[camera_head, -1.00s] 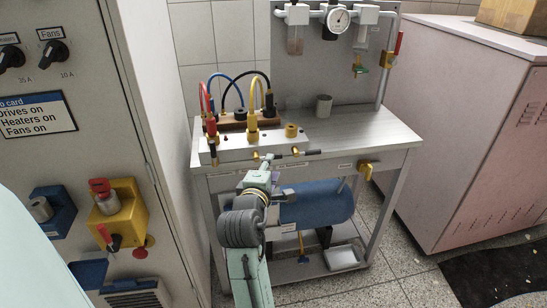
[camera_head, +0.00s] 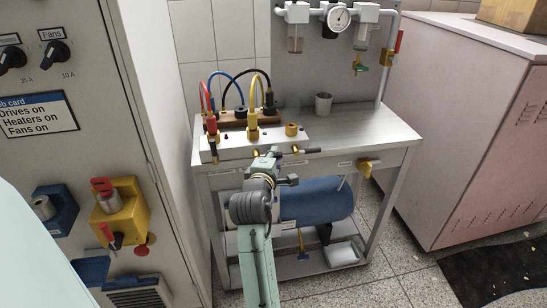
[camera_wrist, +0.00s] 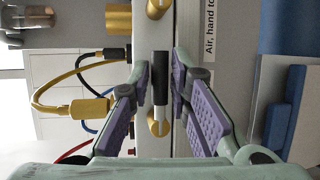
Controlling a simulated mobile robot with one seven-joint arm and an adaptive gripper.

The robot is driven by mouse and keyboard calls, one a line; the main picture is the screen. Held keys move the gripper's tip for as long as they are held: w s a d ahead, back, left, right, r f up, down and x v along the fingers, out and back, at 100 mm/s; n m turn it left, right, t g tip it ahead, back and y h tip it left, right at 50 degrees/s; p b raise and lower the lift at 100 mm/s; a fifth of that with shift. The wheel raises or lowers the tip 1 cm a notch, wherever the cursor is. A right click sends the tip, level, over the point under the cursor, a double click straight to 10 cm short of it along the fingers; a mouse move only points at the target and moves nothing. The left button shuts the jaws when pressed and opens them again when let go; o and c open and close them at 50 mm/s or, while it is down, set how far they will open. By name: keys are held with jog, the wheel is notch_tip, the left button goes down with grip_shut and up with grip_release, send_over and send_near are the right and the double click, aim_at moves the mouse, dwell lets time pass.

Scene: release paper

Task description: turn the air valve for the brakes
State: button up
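A small valve with a black lever (camera_wrist: 161,78) and a brass end (camera_wrist: 158,123) is on the bench's front edge in the wrist view. My gripper (camera_wrist: 162,74) is open, with its purple-padded fingers on either side of the lever; a gap shows on both sides. A label (camera_wrist: 211,28) reading "Air, hand to" is cut off by the frame. In the head view my gripper (camera_head: 266,158) is at the front edge and partly hides that valve. Another brass valve (camera_head: 297,150) with a black lever (camera_head: 312,150) is to its right. I cannot read which label says brakes.
The bench top (camera_head: 365,130) bears a metal cup (camera_head: 323,104), a brass fitting (camera_head: 291,129) and coloured cables on plugs. A yellow-handled valve (camera_head: 368,166) projects at the front right. A blue tank (camera_head: 315,202) lies below. A cabinet stands left, a pink machine (camera_head: 470,130) right.

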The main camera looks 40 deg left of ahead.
grip_shut()
dwell(0.3)
